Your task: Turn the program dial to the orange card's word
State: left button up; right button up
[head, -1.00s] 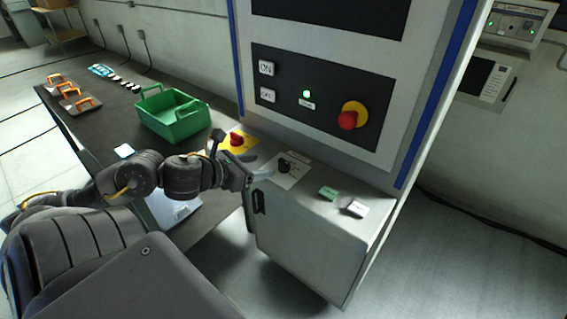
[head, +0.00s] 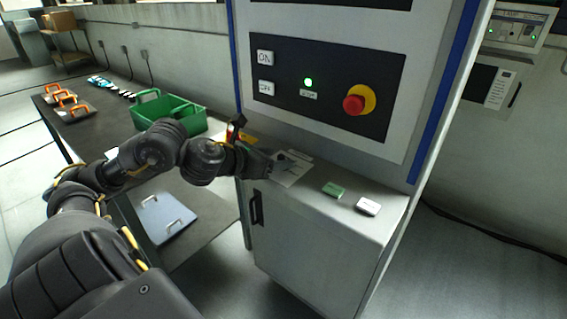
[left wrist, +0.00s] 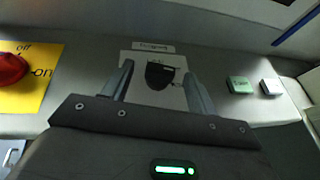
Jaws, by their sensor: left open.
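The program dial is a black knob (left wrist: 160,76) on a white plate (left wrist: 150,56) on the cabinet ledge, with a small label behind it whose word I cannot read for sure. In the head view my left gripper (head: 277,162) reaches over this plate (head: 296,172) and partly hides the dial. In the left wrist view the open fingers (left wrist: 158,74) stand either side of the knob, with gaps showing; I cannot tell if they touch it. I see no orange card in these views. My right gripper is not in view.
A yellow plate with a red off/on knob (left wrist: 10,69) lies left of the dial. A green block (head: 333,190) and a white block (head: 367,206) sit to its right. The panel with a red stop button (head: 354,104) rises behind. A green crate (head: 185,122) stands on the bench.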

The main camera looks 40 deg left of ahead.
aim_at(283, 157)
pick_arm(q)
jog(key=shift+w+f, duration=0.1)
jog(key=shift+w, duration=0.25)
jog(key=shift+w+d+f, duration=0.1)
jog(key=shift+w+d, duration=0.05)
jog(key=shift+w, duration=0.2)
jog(key=shift+x, duration=1.05)
jog(key=shift+c, duration=0.5)
